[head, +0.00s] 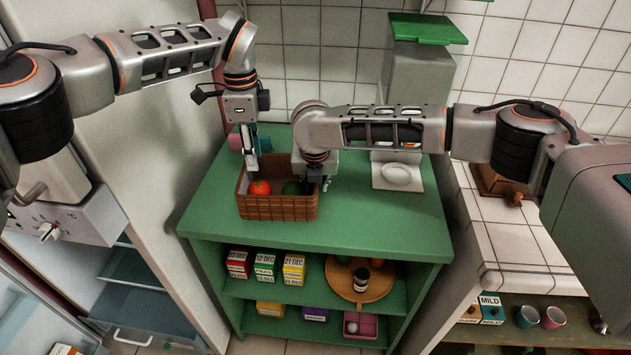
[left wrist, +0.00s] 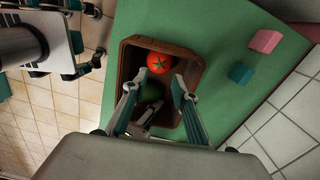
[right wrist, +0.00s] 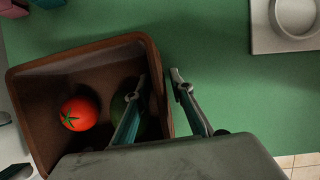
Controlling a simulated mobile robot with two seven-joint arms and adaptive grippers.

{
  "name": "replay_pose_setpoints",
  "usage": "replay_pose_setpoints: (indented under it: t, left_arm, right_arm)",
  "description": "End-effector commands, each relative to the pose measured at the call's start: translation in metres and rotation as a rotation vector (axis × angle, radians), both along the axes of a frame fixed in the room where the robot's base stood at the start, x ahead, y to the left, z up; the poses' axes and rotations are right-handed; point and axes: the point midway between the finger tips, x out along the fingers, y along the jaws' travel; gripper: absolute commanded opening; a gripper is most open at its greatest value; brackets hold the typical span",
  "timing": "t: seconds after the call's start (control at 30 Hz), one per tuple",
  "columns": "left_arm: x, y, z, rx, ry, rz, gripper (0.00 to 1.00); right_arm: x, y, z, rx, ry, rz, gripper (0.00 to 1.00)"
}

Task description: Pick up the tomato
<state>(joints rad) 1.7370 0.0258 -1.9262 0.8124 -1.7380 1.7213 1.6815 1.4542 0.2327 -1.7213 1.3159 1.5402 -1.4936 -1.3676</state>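A red tomato (head: 259,188) with a green stem lies in the left part of a brown basket (head: 278,208) on the green shelf top. The tomato also shows in the left wrist view (left wrist: 159,63) and in the right wrist view (right wrist: 79,114). My left gripper (head: 250,163) points down above the basket's left part. In the left wrist view its fingers (left wrist: 154,86) are apart and empty, with the tomato beyond the tips. My right gripper (head: 326,184) is at the basket's right end. In the right wrist view its fingers (right wrist: 157,77) are apart, seen either side of the basket wall.
A dark green item (head: 292,188) lies in the basket, partly hidden. Pink (left wrist: 265,41) and teal (left wrist: 240,73) pieces stand behind the basket. A white plate (head: 397,174) lies on the right. The front right of the green top is clear. Date-labelled boxes (head: 265,267) stand below.

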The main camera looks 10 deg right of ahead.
Motion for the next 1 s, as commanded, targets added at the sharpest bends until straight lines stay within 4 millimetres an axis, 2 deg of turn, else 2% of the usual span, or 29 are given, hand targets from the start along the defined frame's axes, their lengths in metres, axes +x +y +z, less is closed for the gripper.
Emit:
replay_pose_setpoints:
  t: [0.07, 0.17, 0.3, 0.33, 0.43, 0.47, 0.67, 1.0]
  left_arm:
    - [0.000, 0.000, 0.000, 0.000, 0.000, 0.000, 0.28]
    - [0.000, 0.000, 0.000, 0.000, 0.000, 0.000, 0.28]
    - [0.000, 0.000, 0.000, 0.000, 0.000, 0.000, 0.28]
    - [0.000, 0.000, 0.000, 0.000, 0.000, 0.000, 0.30]
    - [-0.001, 0.000, 0.000, -0.004, 0.001, 0.005, 0.56]
    - [-0.001, 0.000, 0.000, -0.007, 0.003, 0.011, 0.61]
    - [-0.007, 0.003, 0.002, -0.054, 0.016, 0.097, 0.61]
    - [-0.003, 0.015, 0.016, -0.119, -0.001, 0.243, 0.61]
  right_arm:
    - [0.000, 0.000, 0.000, 0.000, 0.000, 0.000, 0.22]
    - [0.000, 0.000, 0.000, 0.000, 0.000, 0.000, 0.00]
    - [0.000, 0.000, 0.000, 0.000, 0.000, 0.000, 0.00]
    - [0.000, 0.000, 0.000, 0.000, 0.000, 0.000, 0.00]
    - [0.000, 0.000, 0.000, 0.000, 0.000, -0.001, 0.00]
    - [0.000, 0.000, 0.000, 0.000, 0.000, -0.001, 0.00]
    - [0.000, 0.000, 0.000, 0.000, 0.000, -0.001, 0.00]
    - [0.000, 0.000, 0.000, 0.000, 0.000, -0.001, 0.00]
